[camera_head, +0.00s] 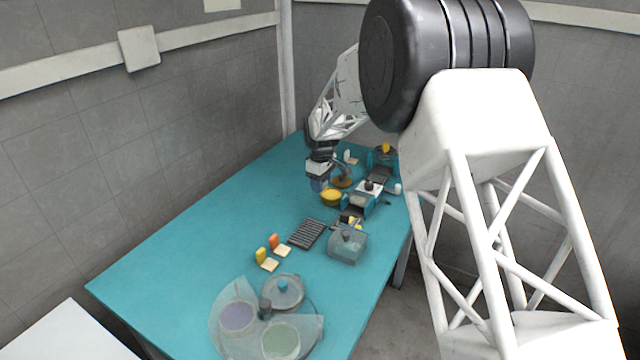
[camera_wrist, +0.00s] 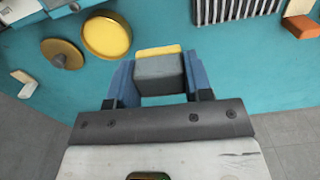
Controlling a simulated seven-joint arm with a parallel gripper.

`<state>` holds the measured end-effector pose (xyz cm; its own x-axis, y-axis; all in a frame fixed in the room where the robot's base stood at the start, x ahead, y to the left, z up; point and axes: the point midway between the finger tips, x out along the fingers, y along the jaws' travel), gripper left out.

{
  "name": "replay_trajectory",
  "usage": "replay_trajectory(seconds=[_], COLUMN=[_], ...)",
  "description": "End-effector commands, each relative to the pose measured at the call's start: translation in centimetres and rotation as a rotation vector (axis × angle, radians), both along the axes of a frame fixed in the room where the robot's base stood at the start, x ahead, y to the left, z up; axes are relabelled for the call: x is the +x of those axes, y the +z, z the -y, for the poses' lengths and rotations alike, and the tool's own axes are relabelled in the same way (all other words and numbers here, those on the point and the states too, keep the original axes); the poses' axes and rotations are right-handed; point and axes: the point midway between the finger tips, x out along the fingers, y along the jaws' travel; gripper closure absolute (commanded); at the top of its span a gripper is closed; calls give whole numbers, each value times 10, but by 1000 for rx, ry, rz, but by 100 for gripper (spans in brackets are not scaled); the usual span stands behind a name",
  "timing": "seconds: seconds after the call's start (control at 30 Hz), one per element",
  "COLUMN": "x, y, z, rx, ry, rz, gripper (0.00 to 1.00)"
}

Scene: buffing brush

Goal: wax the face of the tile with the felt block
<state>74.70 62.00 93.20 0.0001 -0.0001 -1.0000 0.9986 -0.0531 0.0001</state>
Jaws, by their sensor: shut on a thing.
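My gripper (camera_wrist: 157,78) is shut on a grey block with a yellow face (camera_wrist: 159,66), which I take to be the felt block. The block sits between the blue fingers, with its yellow edge on the far side. In the head view my gripper (camera_head: 319,184) is low over the far part of the table, just left of a round yellow dish (camera_head: 331,198). The dish also shows in the wrist view (camera_wrist: 107,38), ahead and left of the block and apart from it. A pale plate (camera_head: 370,187) with a dark knob sits in a teal fixture; I cannot tell whether it is the tile.
A brown disc (camera_wrist: 62,54) lies beside the dish. A dark slatted rack (camera_head: 307,233), a clear box (camera_head: 347,245), and orange (camera_head: 273,240) and yellow (camera_head: 261,254) pieces stand mid-table. A carousel with clear covers (camera_head: 265,318) is at the near end. The table's left side (camera_head: 185,240) is clear.

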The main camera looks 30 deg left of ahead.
Motion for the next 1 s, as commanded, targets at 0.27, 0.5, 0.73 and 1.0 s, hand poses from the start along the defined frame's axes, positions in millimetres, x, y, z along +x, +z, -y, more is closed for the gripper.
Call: replay_trajectory(seconds=[0.27,0.5,0.73,1.0], x=[2,4,5,6], y=[1,0,0,1], z=[17,37,57,80], rx=[1,-1,0,1], ry=[-208,-481,-749,-1063], rz=[1,-1,0,0], gripper=[73,73,73,73])
